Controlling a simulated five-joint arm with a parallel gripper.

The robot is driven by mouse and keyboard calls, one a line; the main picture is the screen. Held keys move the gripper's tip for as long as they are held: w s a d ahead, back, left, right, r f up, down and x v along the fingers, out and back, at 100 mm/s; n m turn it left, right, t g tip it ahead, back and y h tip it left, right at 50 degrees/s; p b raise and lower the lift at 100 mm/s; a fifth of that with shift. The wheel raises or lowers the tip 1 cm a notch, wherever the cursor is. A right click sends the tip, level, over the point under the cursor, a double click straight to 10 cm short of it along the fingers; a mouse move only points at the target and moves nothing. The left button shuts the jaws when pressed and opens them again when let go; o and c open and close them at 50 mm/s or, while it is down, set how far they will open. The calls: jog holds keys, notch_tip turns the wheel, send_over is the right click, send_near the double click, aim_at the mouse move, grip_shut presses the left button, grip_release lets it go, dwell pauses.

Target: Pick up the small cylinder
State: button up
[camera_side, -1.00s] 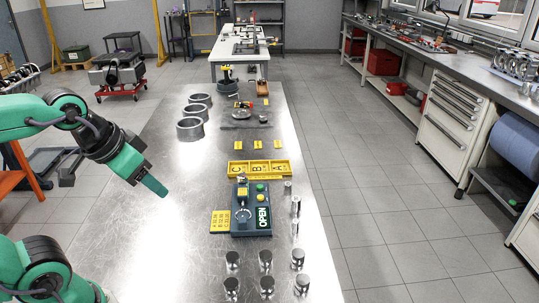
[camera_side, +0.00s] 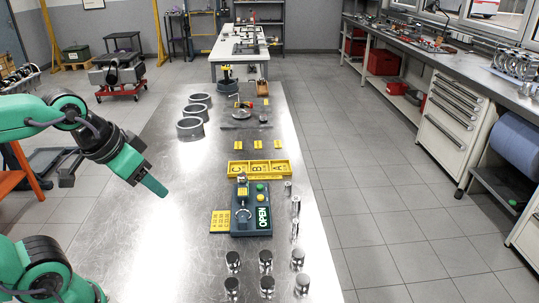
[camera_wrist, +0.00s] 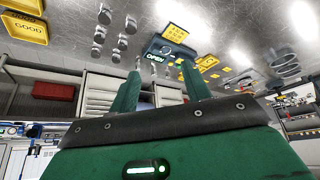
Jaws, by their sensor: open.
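Small shiny metal cylinders stand in a row along the right side of the steel table, beside the OPEN device: a short one (camera_side: 288,187) at the back, another (camera_side: 296,206) nearer, and one (camera_side: 295,226) nearest. I cannot tell for certain which is the task's small cylinder. My gripper (camera_side: 154,187) is above the table's left part, left of the device and well apart from the cylinders. In the wrist view its two green fingers (camera_wrist: 160,70) stand apart with nothing held between them.
Several pistons (camera_side: 266,260) stand at the front right. The blue-grey OPEN device (camera_side: 250,222) with a yellow keypad is mid-table. Behind it lies a yellow tray marked A, B, C (camera_side: 259,169). Metal rings (camera_side: 190,129) lie farther back. The table's left front is clear.

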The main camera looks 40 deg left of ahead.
jog(key=shift+w+r, duration=0.1)
dwell(0.3)
jog(key=w+r+m+g, duration=0.1)
jog(key=w+r, duration=0.4)
jog(key=w, duration=0.6)
jog(key=m+g, duration=0.3)
jog(key=g, duration=0.2)
send_over(287, 183)
notch_tip(287, 183, down, 21)
jog(key=shift+s+a+r, duration=0.1)
jog(key=shift+s, duration=0.05)
jog(key=shift+f, duration=0.3)
jog(key=shift+f, duration=1.3)
